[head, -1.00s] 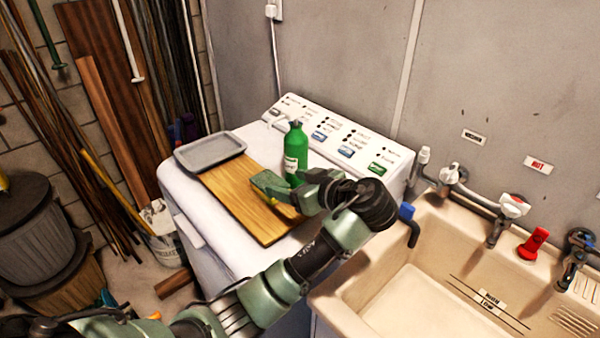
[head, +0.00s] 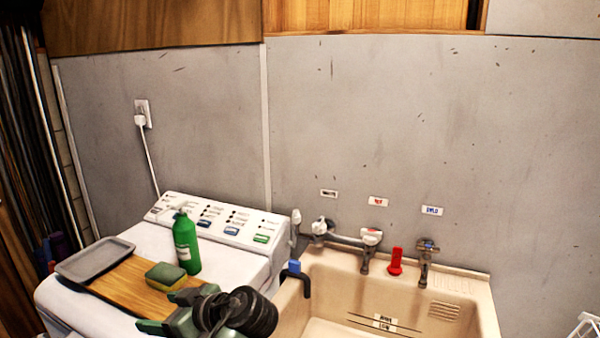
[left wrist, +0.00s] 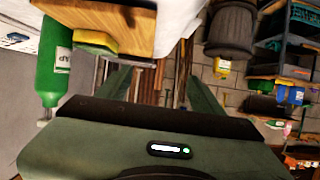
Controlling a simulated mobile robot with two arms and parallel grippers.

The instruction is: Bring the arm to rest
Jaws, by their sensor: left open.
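My left arm comes in at the bottom of the head view. Its gripper (head: 163,314) is over or near the front edge of the washing machine. In the left wrist view its two green fingers (left wrist: 160,88) are spread, with nothing between them. A green and yellow sponge (head: 166,276) lies on a wooden board (head: 132,287), apart from the fingers; it also shows in the left wrist view (left wrist: 95,41). A green bottle (head: 186,243) stands upright behind the sponge. My right gripper is in neither view.
A grey tray (head: 95,258) lies at the left on the white washing machine (head: 150,238). A beige sink (head: 470,302) with taps is at the right. In the left wrist view, a bin (left wrist: 231,30) and shelves (left wrist: 290,72) stand beyond the fingers.

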